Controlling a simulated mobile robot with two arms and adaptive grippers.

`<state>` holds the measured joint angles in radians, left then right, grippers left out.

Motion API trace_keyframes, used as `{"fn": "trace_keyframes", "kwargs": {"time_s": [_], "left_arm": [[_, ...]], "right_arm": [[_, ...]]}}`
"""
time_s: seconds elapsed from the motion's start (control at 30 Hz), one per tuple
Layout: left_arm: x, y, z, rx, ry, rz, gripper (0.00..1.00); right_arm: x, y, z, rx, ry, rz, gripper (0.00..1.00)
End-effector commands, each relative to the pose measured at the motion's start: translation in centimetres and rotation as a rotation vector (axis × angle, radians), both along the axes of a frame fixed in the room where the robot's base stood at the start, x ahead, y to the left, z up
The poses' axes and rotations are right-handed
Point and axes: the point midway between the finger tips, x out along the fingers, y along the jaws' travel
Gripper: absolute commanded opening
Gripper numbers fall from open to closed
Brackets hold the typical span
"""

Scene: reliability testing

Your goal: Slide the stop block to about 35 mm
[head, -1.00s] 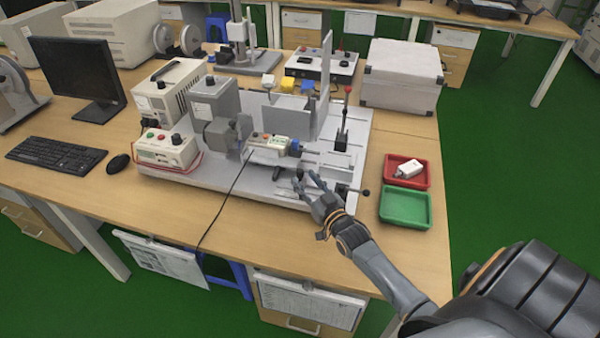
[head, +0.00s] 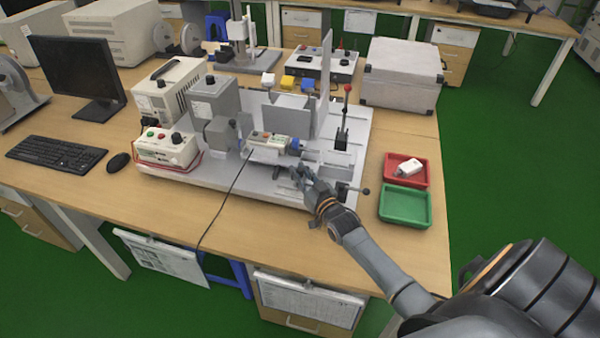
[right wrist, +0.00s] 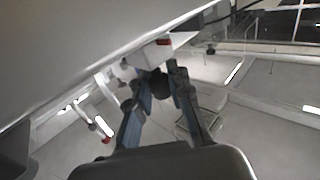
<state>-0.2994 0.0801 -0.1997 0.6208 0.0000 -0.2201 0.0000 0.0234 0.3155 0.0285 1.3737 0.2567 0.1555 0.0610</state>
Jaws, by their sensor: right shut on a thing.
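The grey test fixture (head: 225,182) stands on the wooden table. In the right wrist view the fingertips (right wrist: 160,77) are closed around a dark knob (right wrist: 157,84), which appears to belong to the stop block. A pale block with a red mark (right wrist: 160,50) is just beyond the fingertips. The stop block's body is mostly hidden by the hand in the head view. No millimetre scale is readable. My left gripper is out of view.
A red tray (head: 424,180) and a green tray (head: 405,206) are at the right. A black cable (head: 222,205) hangs over the front edge.

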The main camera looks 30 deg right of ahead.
Motion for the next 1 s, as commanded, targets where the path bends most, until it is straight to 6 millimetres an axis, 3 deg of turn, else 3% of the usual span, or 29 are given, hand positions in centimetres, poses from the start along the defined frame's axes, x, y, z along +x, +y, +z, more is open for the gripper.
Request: {"fn": "trace_keyframes", "kwargs": {"time_s": [0.3, 0.57, 0.6, 0.7, 1.0], "left_arm": [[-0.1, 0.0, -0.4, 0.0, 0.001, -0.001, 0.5], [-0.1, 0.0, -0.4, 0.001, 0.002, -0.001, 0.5], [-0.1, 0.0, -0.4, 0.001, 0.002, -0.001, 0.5], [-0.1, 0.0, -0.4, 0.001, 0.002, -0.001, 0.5], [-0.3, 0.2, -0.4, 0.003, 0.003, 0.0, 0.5]], "right_arm": [[1.7, 1.5, -0.1, 0.004, -0.003, 0.001, 0.0], [1.7, 1.7, -0.1, 0.001, 0.001, 0.003, 0.0], [1.7, 1.7, -0.2, 0.001, 0.002, 0.003, 0.24], [1.7, 1.7, -0.1, 0.001, 0.002, 0.002, 0.42], [1.7, 1.6, -0.1, 0.0, 0.0, 0.001, 0.42]]}}
